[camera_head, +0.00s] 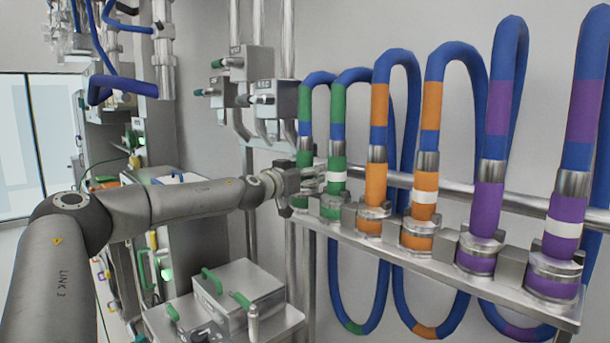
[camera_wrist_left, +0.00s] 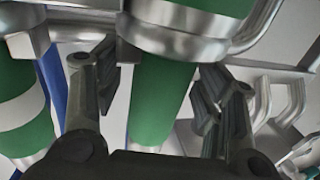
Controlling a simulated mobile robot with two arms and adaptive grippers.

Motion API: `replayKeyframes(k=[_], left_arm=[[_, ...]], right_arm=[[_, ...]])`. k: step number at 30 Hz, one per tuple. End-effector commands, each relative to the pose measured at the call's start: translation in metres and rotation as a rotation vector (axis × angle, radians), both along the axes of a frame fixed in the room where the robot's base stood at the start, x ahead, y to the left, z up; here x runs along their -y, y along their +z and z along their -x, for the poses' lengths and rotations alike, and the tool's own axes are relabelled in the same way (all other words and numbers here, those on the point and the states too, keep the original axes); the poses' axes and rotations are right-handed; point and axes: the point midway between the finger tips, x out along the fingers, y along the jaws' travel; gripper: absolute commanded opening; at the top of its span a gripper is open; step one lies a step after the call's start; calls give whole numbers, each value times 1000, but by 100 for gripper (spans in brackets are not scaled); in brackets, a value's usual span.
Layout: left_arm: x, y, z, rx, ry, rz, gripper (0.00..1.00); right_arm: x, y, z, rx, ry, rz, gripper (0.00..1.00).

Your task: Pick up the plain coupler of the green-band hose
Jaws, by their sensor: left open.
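The plain coupler of the green-band hose (camera_head: 304,159) stands upright in the far-left holder of the rack, with a metal collar above its green part. It also shows in the middle of the left wrist view (camera_wrist_left: 160,108). My left gripper (camera_head: 308,180) is open at this coupler, its fingers (camera_wrist_left: 157,82) on either side of the green body with gaps visible. Contact cannot be told. The white-banded green coupler (camera_head: 334,163) stands just to the right and shows at the left edge of the wrist view (camera_wrist_left: 22,110). My right gripper is not in view.
The metal rack (camera_head: 455,277) also holds orange couplers (camera_head: 376,185) and purple couplers (camera_head: 486,208) to the right. Blue hoses loop above and below it. A grey box with green handles (camera_head: 238,285) sits on a lower shelf. Valve boxes (camera_head: 250,65) hang on the wall.

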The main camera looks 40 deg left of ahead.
Motion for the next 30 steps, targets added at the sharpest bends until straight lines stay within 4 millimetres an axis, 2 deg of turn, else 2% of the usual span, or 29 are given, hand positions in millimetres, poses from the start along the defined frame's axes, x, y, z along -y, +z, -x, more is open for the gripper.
replayKeyframes(k=[4, 15, 18, 26, 30], left_arm=[[0, 0, 0, 0, 0, 0, 62], [0, 0, 0, -1, 0, 0, 15], [0, 2, 0, 3, 0, -1, 5], [0, 5, 0, 3, 0, -1, 5], [1, 22, 0, 6, -1, -3, 5]], right_arm=[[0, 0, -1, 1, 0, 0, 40], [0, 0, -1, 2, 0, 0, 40], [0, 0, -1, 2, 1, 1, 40], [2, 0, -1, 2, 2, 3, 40], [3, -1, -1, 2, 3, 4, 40]])
